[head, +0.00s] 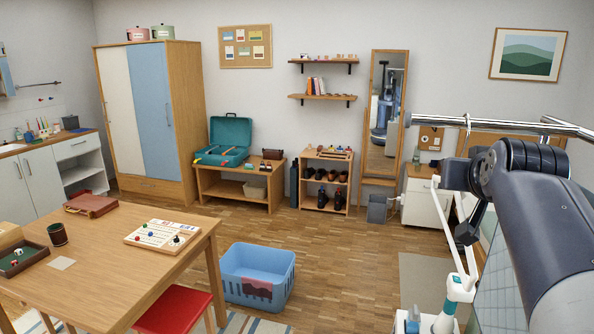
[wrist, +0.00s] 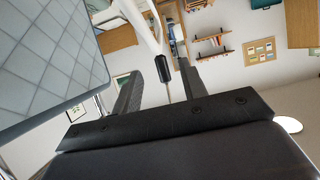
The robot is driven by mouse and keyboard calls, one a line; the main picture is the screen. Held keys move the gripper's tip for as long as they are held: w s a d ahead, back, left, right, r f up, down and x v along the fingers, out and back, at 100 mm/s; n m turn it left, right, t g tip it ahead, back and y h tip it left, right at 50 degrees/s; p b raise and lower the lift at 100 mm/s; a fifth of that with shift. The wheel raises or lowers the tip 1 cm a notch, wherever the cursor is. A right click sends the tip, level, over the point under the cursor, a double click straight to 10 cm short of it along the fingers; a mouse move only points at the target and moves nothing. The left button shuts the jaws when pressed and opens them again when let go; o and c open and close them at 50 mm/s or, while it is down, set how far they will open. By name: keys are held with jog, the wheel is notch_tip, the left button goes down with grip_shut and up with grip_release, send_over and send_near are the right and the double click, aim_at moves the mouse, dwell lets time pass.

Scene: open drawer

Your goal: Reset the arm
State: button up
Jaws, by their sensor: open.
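My arm (head: 540,225) is raised and bent at the right of the head view. The wrist view is tilted, with wall shelves (wrist: 212,40) and a pinboard (wrist: 258,50) in the background.
A grey quilted panel (wrist: 50,50) fills the left of the wrist view. A metal rail (head: 500,124) crosses near my arm. A wooden table (head: 110,270) with games stands at left, a blue basket (head: 240,290) beside it. The middle floor (head: 340,260) is clear.

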jog(key=p+x, duration=0.1)
jog(key=x, duration=0.5)
jog(key=shift+w+r, duration=0.1)
jog(key=shift+r+p, duration=0.5)
jog(key=shift+r, duration=0.2)
jog(key=shift+r+p, duration=0.5)
jog(key=shift+r, duration=0.05)
